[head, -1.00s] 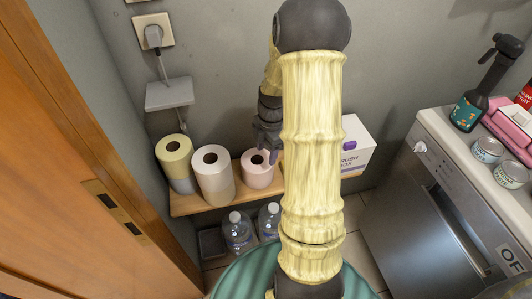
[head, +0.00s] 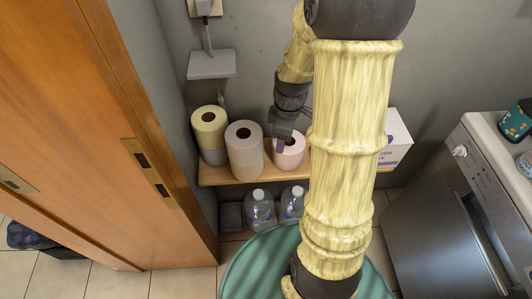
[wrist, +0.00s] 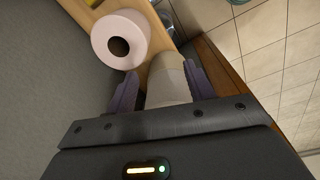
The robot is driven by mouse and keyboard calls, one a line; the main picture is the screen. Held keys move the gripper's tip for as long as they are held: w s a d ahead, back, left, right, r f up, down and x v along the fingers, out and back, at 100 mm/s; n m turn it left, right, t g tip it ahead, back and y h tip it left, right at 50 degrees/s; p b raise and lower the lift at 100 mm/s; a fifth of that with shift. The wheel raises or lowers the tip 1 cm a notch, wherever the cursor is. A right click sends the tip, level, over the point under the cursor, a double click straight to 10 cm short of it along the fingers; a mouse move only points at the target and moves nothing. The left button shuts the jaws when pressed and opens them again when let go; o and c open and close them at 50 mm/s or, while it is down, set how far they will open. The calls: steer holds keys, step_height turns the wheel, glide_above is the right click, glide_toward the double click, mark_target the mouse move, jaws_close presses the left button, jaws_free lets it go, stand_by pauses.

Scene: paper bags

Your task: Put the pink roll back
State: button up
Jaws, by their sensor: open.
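The pink roll (head: 293,153) stands upright on the wooden shelf (head: 225,178), at the right end of a row of three rolls. A pinkish-white roll (wrist: 101,38) with a dark hole lies to the upper left, outside the fingers.
A cream roll (head: 245,157) and a yellow-topped roll (head: 208,127) stand to the left. A white box (head: 398,150) is to the right, partly behind my arm. Bottles (head: 259,210) stand below the shelf. A wooden door (head: 75,130) bounds the left, a grey appliance (head: 445,215) the right.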

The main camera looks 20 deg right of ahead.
steer(key=s+a+r+m+t, duration=0.1)
steer(key=s+a+r+m, duration=0.3)
steer(key=s+a+m, duration=0.3)
steer(key=a+m, duration=0.1)
steer(key=m, duration=0.3)
steer(key=shift+s+t, duration=0.15)
steer(key=shift+t, duration=0.25)
steer(key=shift+a+r, duration=0.1)
steer(key=w+p+v, duration=0.2)
steer(key=p+v, duration=1)
steer(key=w+r+p+v, duration=0.1)
steer(key=w+p+v, duration=0.2)
steer(key=p+v, duration=0.9)
steer(key=shift+w+a+r+p, duration=0.15)
steer(key=shift+w+a+p, duration=0.05)
steer(key=shift+p, duration=0.2)
